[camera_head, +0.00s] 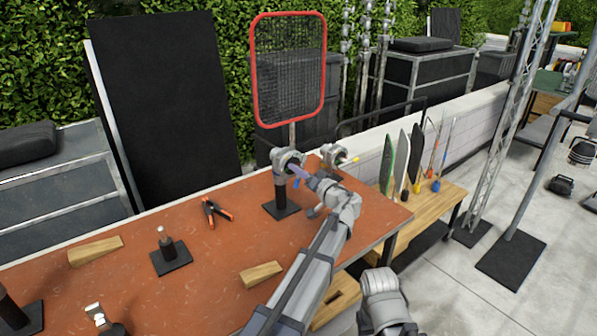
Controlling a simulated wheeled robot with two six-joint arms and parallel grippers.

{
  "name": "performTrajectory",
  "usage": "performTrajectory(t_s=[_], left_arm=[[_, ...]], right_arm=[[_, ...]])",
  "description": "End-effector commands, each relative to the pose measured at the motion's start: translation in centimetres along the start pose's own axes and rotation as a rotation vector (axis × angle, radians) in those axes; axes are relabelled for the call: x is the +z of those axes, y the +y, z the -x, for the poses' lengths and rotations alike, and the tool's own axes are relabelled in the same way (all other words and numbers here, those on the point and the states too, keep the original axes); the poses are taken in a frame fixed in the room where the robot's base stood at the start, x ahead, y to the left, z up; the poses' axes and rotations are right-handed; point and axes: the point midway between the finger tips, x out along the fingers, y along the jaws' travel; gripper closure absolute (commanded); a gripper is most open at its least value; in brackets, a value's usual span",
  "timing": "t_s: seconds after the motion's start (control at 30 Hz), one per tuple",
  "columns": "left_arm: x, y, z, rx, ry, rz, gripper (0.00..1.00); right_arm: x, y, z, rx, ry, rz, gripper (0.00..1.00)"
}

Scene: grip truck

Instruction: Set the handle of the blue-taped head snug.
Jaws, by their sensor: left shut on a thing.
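A grey grip head (287,160) sits on a short black post with a flat black base (282,209) on the red-brown bench. A small patch of blue shows just below and right of it, beside my gripper. My left gripper (301,174) reaches the head from the right and is shut on its handle, which the fingers mostly hide. A second grey head (332,156) stands close behind to the right, with a yellow-tipped part. Of my right arm only a grey link shows at the bottom; its gripper is out of sight.
A red-framed mesh panel (255,70) rises behind the head. On the bench (220,270) lie an orange-and-black clamp (214,212), wooden wedges (95,250) (261,274) and a short post on a black plate (170,262). A wooden rack (430,205) holds several upright paddles at right.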

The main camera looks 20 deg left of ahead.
Motion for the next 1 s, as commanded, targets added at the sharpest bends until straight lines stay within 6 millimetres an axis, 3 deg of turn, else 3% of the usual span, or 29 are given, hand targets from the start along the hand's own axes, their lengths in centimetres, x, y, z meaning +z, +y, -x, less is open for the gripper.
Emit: performTrajectory(t_s=[0.07,0.1,0.33,0.67,1.0], left_arm=[[0.1,0.0,0.0,0.001,-0.003,0.002,1.0],[0.1,0.0,0.1,0.001,-0.003,0.002,0.7],[0.1,0.0,0.0,0.0,-0.002,0.002,0.44],[0.0,0.0,0.5,0.001,0.0,0.002,0.43],[0.1,-0.1,5.8,0.003,0.001,0.002,0.43]], right_arm=[[0.0,0.0,0.0,0.0,0.0,0.0,0.46],[0.0,0.0,0.0,0.0,0.0,0.0,0.46],[0.0,0.0,0.0,0.0,0.0,0.0,0.46],[0.0,0.0,0.0,0.0,0.0,0.0,0.46],[0.0,0.0,0.0,0.0,0.0,0.0,0.46]])
